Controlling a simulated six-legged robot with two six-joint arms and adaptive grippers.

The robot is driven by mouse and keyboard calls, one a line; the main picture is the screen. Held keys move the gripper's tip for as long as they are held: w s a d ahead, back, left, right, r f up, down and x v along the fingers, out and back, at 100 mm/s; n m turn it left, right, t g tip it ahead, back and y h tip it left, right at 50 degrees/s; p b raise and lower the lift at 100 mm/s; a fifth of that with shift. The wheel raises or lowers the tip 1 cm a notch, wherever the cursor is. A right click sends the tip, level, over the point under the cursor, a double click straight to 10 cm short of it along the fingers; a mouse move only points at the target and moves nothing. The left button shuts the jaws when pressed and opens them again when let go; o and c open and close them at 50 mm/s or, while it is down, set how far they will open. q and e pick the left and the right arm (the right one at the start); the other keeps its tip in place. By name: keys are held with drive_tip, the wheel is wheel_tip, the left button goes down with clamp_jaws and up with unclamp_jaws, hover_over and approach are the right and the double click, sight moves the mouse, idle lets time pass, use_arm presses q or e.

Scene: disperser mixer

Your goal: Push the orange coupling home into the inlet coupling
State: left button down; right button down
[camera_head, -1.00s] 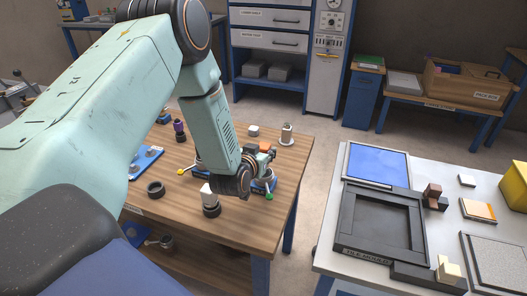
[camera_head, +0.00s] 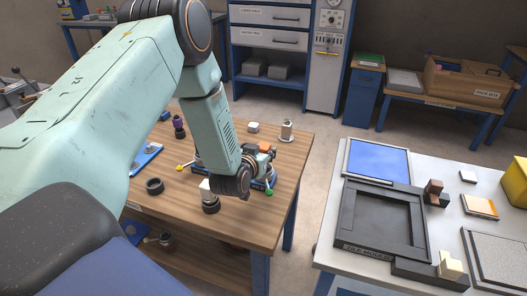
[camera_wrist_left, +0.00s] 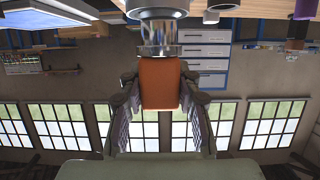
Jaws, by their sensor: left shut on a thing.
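My left gripper (camera_wrist_left: 160,95) is shut on the orange coupling (camera_wrist_left: 159,83), with a finger on each side of it in the left wrist view. The coupling's far end meets a ringed metal fitting (camera_wrist_left: 159,38), seemingly the inlet coupling. I see no clear gap between them, but cannot tell how deep the coupling sits. In the head view a small part of the orange coupling (camera_head: 265,147) shows beside my left gripper (camera_head: 266,155), low over the wooden table. My forearm hides much of that spot. My right gripper is not in view.
On the wooden table (camera_head: 245,228) stand a dark ring (camera_head: 155,186), a white-topped fitting (camera_head: 210,207), a metal post (camera_head: 287,132) and a blue tray (camera_head: 147,160). A white-topped table (camera_head: 330,245) with a black frame (camera_head: 345,220) is to the right, across a floor gap.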

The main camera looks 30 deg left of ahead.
use_arm(q)
drive_tip(key=shift+f+b, duration=0.95)
drive_tip(key=shift+f, duration=0.3)
drive_tip(key=c, duration=0.9)
unclamp_jaws()
drive_tip(key=shift+o, duration=0.2)
drive_tip(key=shift+s, duration=0.15)
drive_tip(key=v, duration=1.1)
drive_tip(key=shift+s+r, duration=0.25)
drive_tip(key=shift+s, duration=0.05)
drive_tip(key=shift+d, duration=0.1)
